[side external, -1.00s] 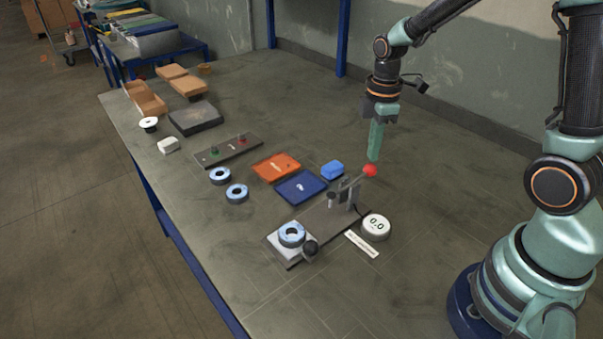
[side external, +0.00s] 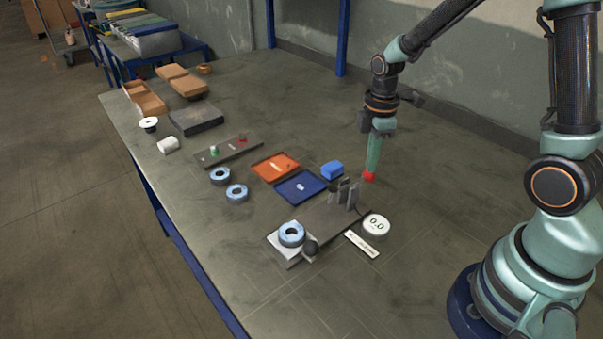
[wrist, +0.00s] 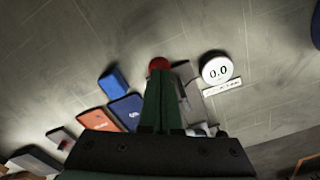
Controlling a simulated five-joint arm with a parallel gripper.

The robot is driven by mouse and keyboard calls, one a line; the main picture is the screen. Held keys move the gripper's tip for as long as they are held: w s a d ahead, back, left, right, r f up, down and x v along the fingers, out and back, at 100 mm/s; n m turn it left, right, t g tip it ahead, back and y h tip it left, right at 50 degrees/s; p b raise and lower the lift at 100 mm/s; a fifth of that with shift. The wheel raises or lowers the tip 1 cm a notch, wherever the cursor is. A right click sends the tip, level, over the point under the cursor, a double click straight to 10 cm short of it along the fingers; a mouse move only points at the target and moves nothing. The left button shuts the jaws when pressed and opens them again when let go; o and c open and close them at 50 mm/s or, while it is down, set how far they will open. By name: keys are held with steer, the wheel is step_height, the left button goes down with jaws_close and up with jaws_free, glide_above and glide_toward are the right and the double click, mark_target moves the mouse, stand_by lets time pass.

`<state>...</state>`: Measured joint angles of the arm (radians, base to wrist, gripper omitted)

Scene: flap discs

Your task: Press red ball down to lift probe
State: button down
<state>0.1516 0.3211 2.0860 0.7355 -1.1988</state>
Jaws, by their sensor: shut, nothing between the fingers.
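The red ball (side external: 369,177) is on the end of the lever of the probe stand (side external: 318,225). My gripper (side external: 370,171) is shut and empty, pointing down, with its fingertips on top of the ball, seemingly touching it. In the wrist view the ball (wrist: 158,64) shows just beyond the fingertips. The probe itself is hard to make out among the dark posts (side external: 346,192). A blue-grey flap disc (side external: 291,235) lies on the pale block at the stand's front end, beside a dark knob (side external: 310,248).
The round gauge (side external: 376,227) reads 0.0, with a white label strip (side external: 361,244) beside it. An orange tray (side external: 276,167), a blue tray (side external: 300,187) and a blue block (side external: 332,170) lie left of my gripper. Two more discs (side external: 237,193) lie farther left.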

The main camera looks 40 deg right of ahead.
step_height(320, 180, up, 9)
stand_by(0.9)
stand_by(0.8)
steer(key=s+a+r+m+t, duration=0.5)
steer(key=s+r+m, duration=0.2)
steer(key=m, duration=0.5)
steer(key=shift+s+a+r+t, duration=0.25)
steer(key=shift+r+t, duration=0.05)
steer(key=shift+r, duration=0.25)
